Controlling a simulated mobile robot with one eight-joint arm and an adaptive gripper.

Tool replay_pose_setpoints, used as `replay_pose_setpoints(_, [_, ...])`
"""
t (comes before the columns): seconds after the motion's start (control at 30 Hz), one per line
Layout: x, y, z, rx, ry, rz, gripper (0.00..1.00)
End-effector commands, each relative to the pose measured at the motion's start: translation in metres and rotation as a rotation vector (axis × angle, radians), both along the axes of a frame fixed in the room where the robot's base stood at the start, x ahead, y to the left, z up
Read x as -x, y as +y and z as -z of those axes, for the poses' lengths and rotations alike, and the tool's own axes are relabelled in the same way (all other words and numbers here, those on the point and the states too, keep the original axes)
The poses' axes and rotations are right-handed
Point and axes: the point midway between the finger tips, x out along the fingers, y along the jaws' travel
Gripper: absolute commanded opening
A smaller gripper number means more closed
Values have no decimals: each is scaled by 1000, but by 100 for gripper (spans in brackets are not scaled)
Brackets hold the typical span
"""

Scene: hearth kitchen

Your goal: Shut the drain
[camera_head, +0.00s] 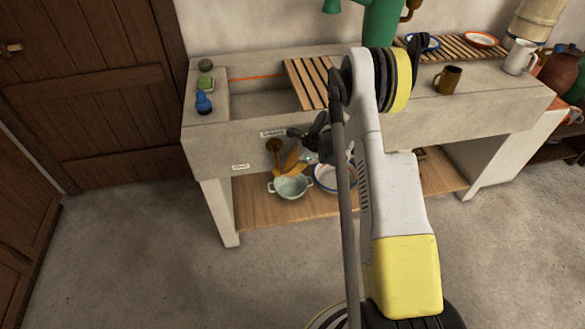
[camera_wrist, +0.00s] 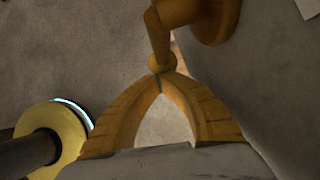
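The drain valve (camera_head: 273,145) is a brass disc on the front of the stone sink, with a lever hanging down from it. In the wrist view the brass lever (camera_wrist: 158,38) runs from the round hub (camera_wrist: 215,15) to a ball end (camera_wrist: 162,63). My gripper (camera_wrist: 160,77) has its yellow fingers drawn together, tips meeting right at the ball end. They look empty; whether they touch the ball I cannot tell.
A small label (camera_head: 272,133) is above the valve and another (camera_head: 240,167) to its lower left. A pale green pot (camera_head: 290,187) and a white bowl (camera_head: 326,178) stand on the wooden shelf (camera_head: 250,208) below. The floor in front is clear.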

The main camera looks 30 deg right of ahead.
Motion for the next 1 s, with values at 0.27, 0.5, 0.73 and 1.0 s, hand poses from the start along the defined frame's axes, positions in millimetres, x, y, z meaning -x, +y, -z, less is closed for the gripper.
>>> replay_pose_setpoints(0.27, [-6, 22, 6, -84, -24, -4, 0])
replay_pose_setpoints(0.5, [-10, 35, 7, -82, -23, -2, 0])
replay_pose_setpoints(0.73, [-12, 42, 6, -82, -22, -1, 0])
replay_pose_setpoints(1.0, [-12, 44, 6, -82, -22, -1, 0])
